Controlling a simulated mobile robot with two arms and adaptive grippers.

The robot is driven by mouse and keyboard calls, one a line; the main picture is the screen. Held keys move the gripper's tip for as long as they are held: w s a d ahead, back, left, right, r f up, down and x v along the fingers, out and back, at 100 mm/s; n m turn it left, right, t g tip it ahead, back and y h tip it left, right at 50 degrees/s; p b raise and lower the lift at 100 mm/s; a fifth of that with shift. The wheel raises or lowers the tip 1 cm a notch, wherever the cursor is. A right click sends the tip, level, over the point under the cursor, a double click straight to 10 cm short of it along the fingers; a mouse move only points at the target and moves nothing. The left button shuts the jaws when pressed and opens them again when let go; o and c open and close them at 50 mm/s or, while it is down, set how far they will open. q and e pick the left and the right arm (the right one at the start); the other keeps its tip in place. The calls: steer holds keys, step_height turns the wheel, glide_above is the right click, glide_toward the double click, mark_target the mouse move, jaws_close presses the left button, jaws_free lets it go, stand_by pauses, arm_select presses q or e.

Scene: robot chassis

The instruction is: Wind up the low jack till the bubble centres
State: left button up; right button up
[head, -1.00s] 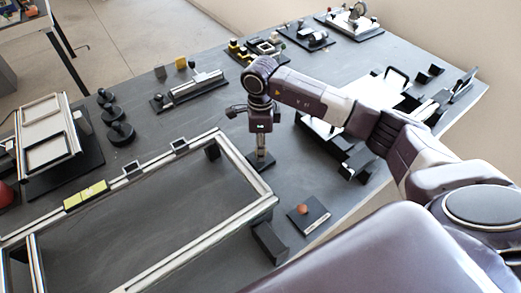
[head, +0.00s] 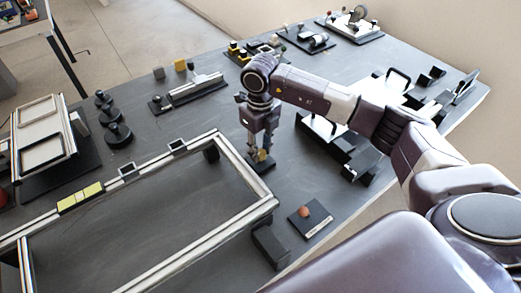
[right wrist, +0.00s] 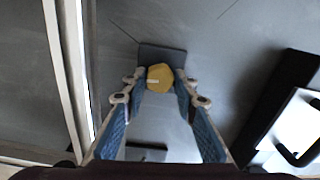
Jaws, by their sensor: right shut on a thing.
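The rectangular silver chassis frame (head: 155,259) lies across the lower left of the head view. A yellow-green level vial block (head: 80,197) sits on its far rail; its bubble is too small to make out. A jack with a dark base plate (head: 263,168) stands just outside the frame's right end. My right gripper (head: 262,153) points down over it, shut on its yellow knob (right wrist: 160,77), which shows between the blue-padded fingers in the right wrist view. The knob hides what is under it. My left gripper is not in view.
A dark plate with an orange-red ball (head: 305,211) lies to the right of the frame. Black knobs (head: 118,135) and a panelled stand (head: 43,168) are at left. A white, black-handled fixture (head: 322,128) is right of the gripper.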

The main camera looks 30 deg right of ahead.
mark_target(261, 152)
steer(key=shift+r+m, duration=0.1)
steer(key=shift+m, duration=0.5)
steer(key=o, duration=1.2)
steer(key=shift+c, duration=0.2)
step_height(261, 152, up, 12)
